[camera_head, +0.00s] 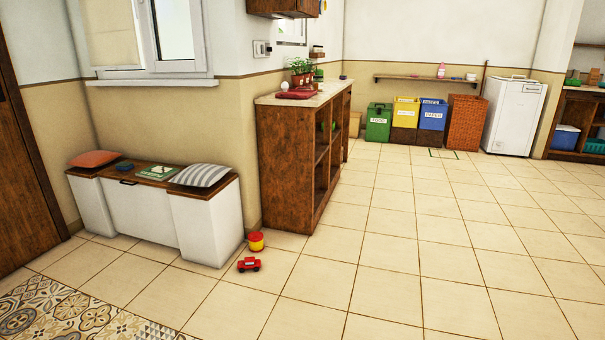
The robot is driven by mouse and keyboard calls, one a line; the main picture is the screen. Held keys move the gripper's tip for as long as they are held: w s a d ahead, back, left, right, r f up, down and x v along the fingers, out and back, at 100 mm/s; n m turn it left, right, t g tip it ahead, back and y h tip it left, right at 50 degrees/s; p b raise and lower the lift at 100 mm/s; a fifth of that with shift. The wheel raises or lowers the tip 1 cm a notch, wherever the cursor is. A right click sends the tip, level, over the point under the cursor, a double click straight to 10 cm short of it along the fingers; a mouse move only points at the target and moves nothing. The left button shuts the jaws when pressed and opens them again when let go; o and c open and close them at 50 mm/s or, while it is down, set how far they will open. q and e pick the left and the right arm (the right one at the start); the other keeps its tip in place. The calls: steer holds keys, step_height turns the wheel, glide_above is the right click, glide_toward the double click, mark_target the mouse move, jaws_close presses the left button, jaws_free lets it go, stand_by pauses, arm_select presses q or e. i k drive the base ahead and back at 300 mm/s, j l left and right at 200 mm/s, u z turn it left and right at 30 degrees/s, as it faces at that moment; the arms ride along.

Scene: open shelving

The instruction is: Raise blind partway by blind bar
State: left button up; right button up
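A window (172,30) with a white frame is at the upper left, cut off by the top edge. A beige panel (110,32) fills the left pane and may be the blind; I cannot tell for sure. No blind bar can be made out. The white sill (150,81) runs below the window. Neither of my grippers is in view.
A white bench (150,212) with cushions stands below the window. A red toy car (249,264) and a red-and-yellow tub (256,241) lie on the floor beside it. A wooden counter (287,160) stands right of the bench. The tiled floor (420,250) is clear at centre and right.

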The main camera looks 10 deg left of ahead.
mark_target(110, 50)
steer(key=i+j+u, duration=0.2)
steer(key=i+u, duration=0.65)
steer(key=i, duration=0.2)
steer(key=i+l+u, duration=0.1)
steer(key=i+u, duration=0.35)
steer(key=i+l+u, duration=0.4)
steer(key=i, duration=0.2)
